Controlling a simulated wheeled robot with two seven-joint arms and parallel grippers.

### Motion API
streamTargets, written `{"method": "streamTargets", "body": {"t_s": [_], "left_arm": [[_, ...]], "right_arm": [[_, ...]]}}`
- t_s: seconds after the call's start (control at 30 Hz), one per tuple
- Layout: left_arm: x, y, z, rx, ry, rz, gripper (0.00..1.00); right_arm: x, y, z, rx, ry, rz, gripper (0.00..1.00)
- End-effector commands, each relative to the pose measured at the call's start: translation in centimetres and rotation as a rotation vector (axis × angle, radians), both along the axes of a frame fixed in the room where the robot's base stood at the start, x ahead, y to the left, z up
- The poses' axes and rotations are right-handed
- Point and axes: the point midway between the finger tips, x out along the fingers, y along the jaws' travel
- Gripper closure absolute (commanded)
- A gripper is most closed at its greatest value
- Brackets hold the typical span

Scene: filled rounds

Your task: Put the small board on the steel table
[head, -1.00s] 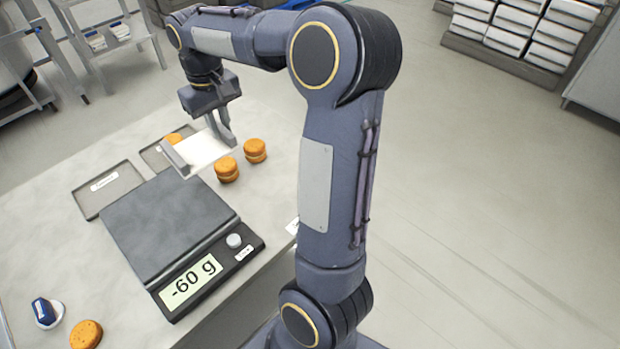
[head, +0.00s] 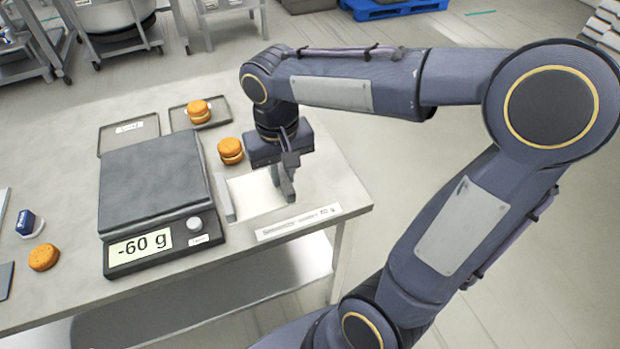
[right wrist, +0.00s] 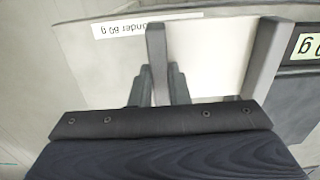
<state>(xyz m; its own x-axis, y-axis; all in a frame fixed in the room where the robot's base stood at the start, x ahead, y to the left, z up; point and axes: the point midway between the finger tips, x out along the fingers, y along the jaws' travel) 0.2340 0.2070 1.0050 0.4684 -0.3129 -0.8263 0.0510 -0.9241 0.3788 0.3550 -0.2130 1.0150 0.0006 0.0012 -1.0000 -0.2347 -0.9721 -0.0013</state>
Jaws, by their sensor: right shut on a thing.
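The small board (head: 252,197) is a white square plate with a raised grey bar along two sides. In the head view it is at the right part of the steel table (head: 318,180), to the right of the scale. My right gripper (head: 286,184) is shut on the bar at the board's right side. In the right wrist view the white plate (right wrist: 205,48) extends to the right from the fingers (right wrist: 158,86). I cannot tell whether the board touches the tabletop. My left gripper is not in view.
A scale (head: 160,180) reading -60 g stands left of the board. Two dark trays (head: 128,133) (head: 180,118) lie behind it, the right one holding a filled round (head: 199,111). Another round (head: 231,151) sits near my gripper. A label strip (head: 298,222) lies at the front edge.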

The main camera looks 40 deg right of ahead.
Motion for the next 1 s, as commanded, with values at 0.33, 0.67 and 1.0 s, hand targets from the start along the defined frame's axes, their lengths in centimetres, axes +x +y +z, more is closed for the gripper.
{"method": "streamTargets", "body": {"t_s": [0.33, 0.67, 1.0], "left_arm": [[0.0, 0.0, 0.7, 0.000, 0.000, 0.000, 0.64], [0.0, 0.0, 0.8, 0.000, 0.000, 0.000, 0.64], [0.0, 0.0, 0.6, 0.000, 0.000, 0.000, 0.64]], "right_arm": [[2.6, -6.7, -5.2, -0.001, 0.005, -0.002, 1.00], [3.5, -8.8, -7.9, 0.000, 0.003, -0.001, 1.00], [3.6, -8.8, -11.0, 0.000, -0.001, 0.001, 1.00]]}}
